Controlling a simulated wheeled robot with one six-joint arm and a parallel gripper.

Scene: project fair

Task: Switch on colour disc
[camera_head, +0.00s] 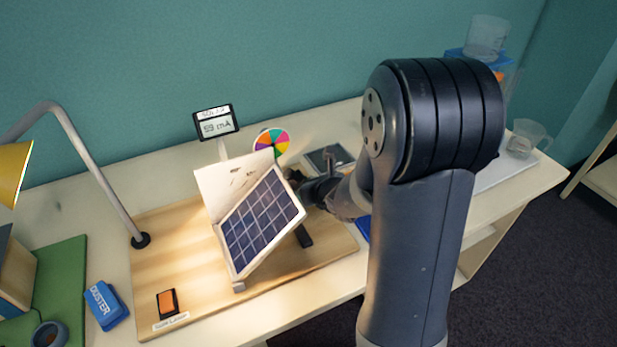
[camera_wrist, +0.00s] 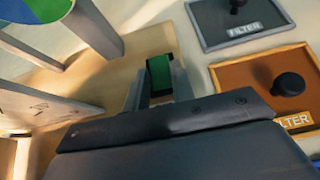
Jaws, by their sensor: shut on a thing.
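The colour disc (camera_head: 271,143) is a round wheel of several coloured sectors, standing behind the solar panel (camera_head: 262,222). Its lower edge shows at the top left of the wrist view (camera_wrist: 35,8). My gripper (camera_wrist: 158,85) is low over the wooden board, right of the panel; in the head view the arm and panel partly hide it. Its grey fingers are shut on a small green-topped black block (camera_wrist: 159,70), which looks like a switch. I cannot tell whether the disc is turning.
A meter reading 59 mA (camera_head: 216,122) stands behind the panel. An orange switch (camera_head: 167,302) is at the board's front left, near a blue duster (camera_head: 107,305) and a lamp (camera_head: 90,150). Grey (camera_wrist: 240,45) and orange (camera_wrist: 235,77) filter plates lie right of the gripper.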

